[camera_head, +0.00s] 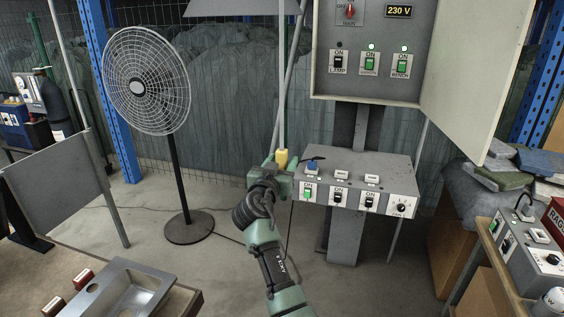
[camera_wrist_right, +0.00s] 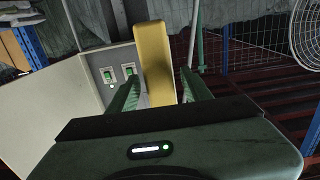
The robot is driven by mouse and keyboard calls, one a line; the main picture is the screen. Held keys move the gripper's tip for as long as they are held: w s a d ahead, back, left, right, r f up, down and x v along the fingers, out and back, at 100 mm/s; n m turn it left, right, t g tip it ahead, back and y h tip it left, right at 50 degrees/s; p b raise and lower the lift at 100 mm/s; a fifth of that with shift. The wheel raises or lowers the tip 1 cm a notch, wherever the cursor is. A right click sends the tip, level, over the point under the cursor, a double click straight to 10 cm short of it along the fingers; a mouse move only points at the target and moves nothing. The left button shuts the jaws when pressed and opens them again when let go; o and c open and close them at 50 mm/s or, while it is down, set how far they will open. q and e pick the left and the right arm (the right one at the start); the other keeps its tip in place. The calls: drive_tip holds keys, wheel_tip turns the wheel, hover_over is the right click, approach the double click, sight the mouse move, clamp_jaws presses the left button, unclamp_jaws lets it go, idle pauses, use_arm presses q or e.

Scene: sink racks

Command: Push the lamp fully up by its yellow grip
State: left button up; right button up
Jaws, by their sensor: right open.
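The lamp (camera_head: 243,7) is a pale flat shade, cut off by the top edge of the head view. In the right wrist view the yellow grip (camera_wrist_right: 153,62) stands between the two open fingers (camera_wrist_right: 160,92). I cannot tell whether a finger touches it. My left gripper is not in view.
A switch panel (camera_head: 350,168) is just right of my right gripper. The grey cabinet (camera_head: 365,75) has its door open to the right. A standing fan (camera_head: 145,80) is at the left. A metal sink (camera_head: 125,290) lies at the bottom left. Open floor lies between.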

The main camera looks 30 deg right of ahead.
drive_tip(key=shift+a, duration=0.1)
clamp_jaws()
idle(1.2)
